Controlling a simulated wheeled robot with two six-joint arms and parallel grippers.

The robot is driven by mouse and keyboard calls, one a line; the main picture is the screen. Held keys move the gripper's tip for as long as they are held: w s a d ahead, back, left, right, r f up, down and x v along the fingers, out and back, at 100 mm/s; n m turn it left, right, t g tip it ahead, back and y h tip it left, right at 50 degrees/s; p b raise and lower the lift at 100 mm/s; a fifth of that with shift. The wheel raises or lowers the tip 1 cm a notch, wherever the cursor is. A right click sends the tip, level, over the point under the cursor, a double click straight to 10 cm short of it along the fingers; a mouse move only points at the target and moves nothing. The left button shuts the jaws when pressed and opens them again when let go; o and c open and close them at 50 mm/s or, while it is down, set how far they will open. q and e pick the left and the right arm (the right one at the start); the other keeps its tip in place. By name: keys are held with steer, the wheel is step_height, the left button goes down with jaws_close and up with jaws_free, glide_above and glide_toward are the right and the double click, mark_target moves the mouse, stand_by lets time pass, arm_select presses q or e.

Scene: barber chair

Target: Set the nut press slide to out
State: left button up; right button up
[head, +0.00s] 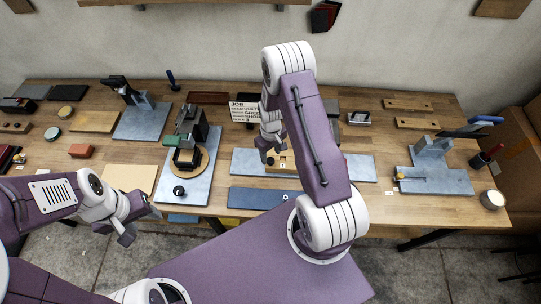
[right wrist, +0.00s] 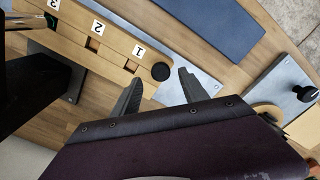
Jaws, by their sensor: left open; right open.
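The nut press slide is a wooden bar (right wrist: 95,40) with slots labelled 1, 2 and 3 and a round black knob (right wrist: 161,71) at its end. In the head view the wooden bar (head: 283,168) sits on a grey base plate, partly hidden by my right arm. My right gripper (right wrist: 160,77) is open, with the knob showing between its fingertips; there is visible space on both sides. In the head view my right gripper (head: 269,151) is just above the knob end. My left gripper (head: 141,225) is open and empty, off the table's front edge at left.
A blue mat (head: 255,198) lies in front of the press. A green-and-black device on a grey plate (head: 170,192) stands to the left. A job card (head: 244,110) stands behind. Another grey fixture (head: 432,155) and several tools lie at the right.

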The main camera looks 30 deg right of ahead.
mark_target(270, 160)
step_height(270, 160, down, 2)
steer(key=shift+f+p, duration=0.25)
steer(key=shift+p, duration=0.05)
steer(key=shift+a+f, duration=0.15)
steer(key=shift+f, duration=0.3)
jaws_close()
stand_by(0.9)
